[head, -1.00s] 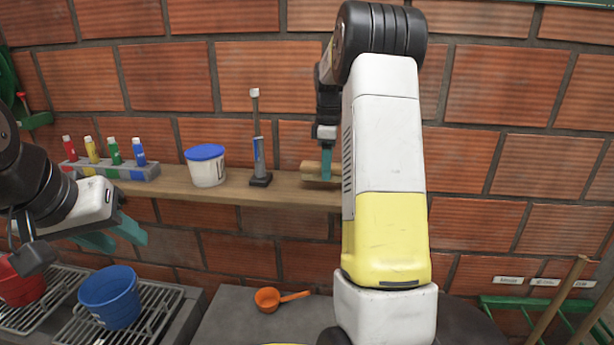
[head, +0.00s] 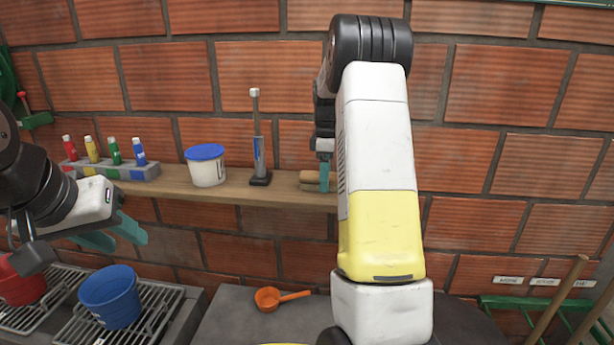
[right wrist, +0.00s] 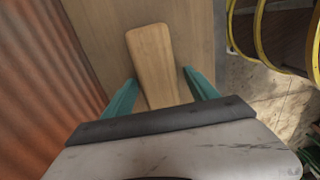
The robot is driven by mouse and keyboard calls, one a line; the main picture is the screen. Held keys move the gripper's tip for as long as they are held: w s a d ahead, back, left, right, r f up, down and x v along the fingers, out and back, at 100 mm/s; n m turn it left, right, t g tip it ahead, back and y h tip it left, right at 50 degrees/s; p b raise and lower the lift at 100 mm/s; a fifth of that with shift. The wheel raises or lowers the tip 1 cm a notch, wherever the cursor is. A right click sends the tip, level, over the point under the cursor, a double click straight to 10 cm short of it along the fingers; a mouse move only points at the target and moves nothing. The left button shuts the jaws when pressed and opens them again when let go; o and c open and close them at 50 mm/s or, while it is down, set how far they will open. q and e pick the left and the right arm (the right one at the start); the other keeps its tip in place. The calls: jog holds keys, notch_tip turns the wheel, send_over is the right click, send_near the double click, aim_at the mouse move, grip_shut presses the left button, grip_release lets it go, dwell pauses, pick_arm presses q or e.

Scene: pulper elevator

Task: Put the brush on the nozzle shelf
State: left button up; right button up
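The brush (head: 309,177), seen as a pale wooden piece, lies at the right end of the wooden shelf (head: 225,190) on the brick wall; its bristles are not visible. In the right wrist view the brush (right wrist: 152,62) lies flat over the shelf board (right wrist: 192,30), between my right gripper's teal fingers (right wrist: 160,88). Those fingers stand apart with small gaps at the wood. In the head view my right gripper (head: 325,178) is partly hidden by my arm. My left gripper (head: 118,236) is open and empty, below the shelf's left part.
The shelf also holds a rack of coloured bottles (head: 110,168), a white tub with blue lid (head: 206,168) and an upright grey tool (head: 260,165). Below are a blue bucket (head: 110,297), a red bucket (head: 22,285) and an orange scoop (head: 270,298). Yellow-rimmed round parts (right wrist: 262,30) stand beside the shelf end.

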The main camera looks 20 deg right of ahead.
jog(key=shift+r, duration=0.1)
notch_tip(320, 180, up, 12)
jog(key=s+a+r+m+t, duration=0.2)
jog(key=s+a+r+m, duration=0.15)
jog(key=s, duration=0.35)
jog(key=s+a+f+m+t+y, duration=0.1)
jog(key=s+a+m, duration=0.3)
jog(key=s, duration=0.7)
jog(key=s+a+f+m+t+y, duration=0.1)
jog(key=s+a+f+m+t, duration=0.2)
jog(key=s+a, duration=0.5)
jog(key=s+m, duration=0.1)
jog(key=s, duration=0.3)
jog(key=shift+a+f+m, duration=0.2)
jog(key=shift+a+m, duration=0.15)
jog(key=shift+s, duration=0.1)
